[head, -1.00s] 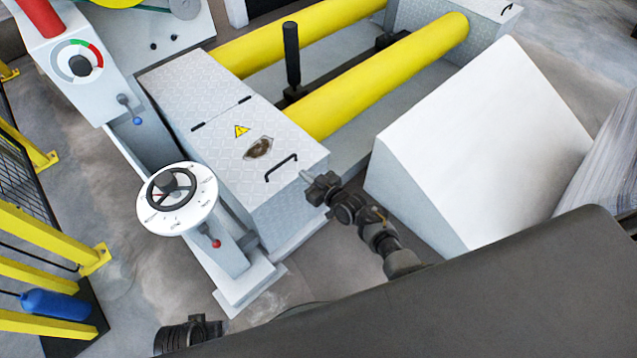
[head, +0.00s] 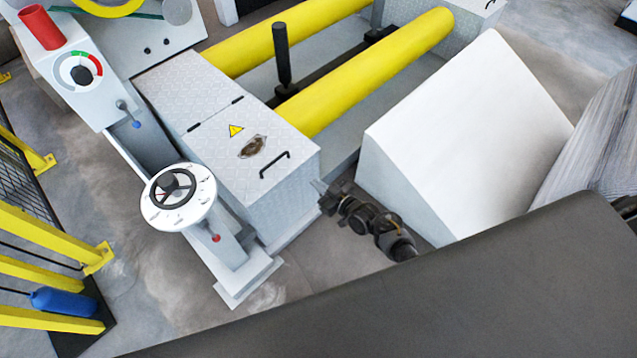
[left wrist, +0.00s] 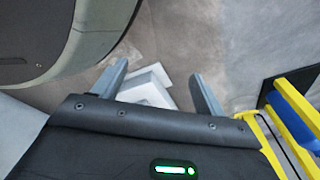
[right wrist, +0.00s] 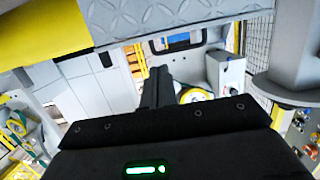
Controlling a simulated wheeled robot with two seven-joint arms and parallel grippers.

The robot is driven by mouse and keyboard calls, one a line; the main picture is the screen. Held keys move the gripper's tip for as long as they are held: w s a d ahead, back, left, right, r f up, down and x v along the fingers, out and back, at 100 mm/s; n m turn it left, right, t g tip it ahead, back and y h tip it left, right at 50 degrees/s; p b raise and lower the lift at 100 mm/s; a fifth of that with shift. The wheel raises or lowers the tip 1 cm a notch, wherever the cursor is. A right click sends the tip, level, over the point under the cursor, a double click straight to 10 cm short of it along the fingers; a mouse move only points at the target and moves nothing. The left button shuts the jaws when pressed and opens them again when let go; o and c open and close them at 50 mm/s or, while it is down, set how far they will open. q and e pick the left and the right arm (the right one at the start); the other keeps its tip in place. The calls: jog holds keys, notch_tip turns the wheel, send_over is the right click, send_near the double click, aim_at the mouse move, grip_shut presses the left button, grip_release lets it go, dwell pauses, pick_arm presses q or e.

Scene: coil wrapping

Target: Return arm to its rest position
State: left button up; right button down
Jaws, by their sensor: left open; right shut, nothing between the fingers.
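My right arm reaches up from the lower middle of the head view. Its gripper (head: 318,187) is beside the lower right corner of the tread-plate box (head: 290,205), over the floor. It is shut and empty. In the right wrist view its fingers (right wrist: 157,75) are together and hold nothing. My left gripper is outside the head view. In the left wrist view it (left wrist: 158,76) is open and empty, its two grey fingers apart above the floor and a pale block-like base.
Yellow rollers (head: 370,80) lie behind the box. A white wedge-shaped block (head: 460,130) stands right of my right arm. A pedestal with a round dial (head: 178,215) stands left of the box. Yellow barriers (head: 50,235) line the left.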

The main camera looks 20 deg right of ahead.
jog(key=s+d+f+m+g+h+p, duration=0.1)
jog(key=s+d+f+g+h+p, duration=0.15)
jog(key=s+f, duration=0.65)
jog(key=s+d+f+m+g+h+p, duration=0.1)
jog(key=s+d+f+g+p, duration=0.2)
jog(key=s+f, duration=0.65)
pick_arm(q)
jog(key=s+a+r+p, duration=0.1)
jog(key=s+p, duration=0.2)
jog(key=s, duration=0.8)
jog(key=shift+a+g, duration=0.15)
jog(key=shift+g, duration=0.15)
pick_arm(e)
jog(key=s+d+f+g+h, duration=0.1)
jog(key=s+d+g+h, duration=0.1)
jog(key=s, duration=1.2)
jog(key=s+d+f+g+h, duration=0.1)
jog(key=s+d+g, duration=0.4)
jog(key=s, duration=0.9)
jog(key=shift+m+g+h, duration=0.35)
jog(key=shift+m, duration=0.05)
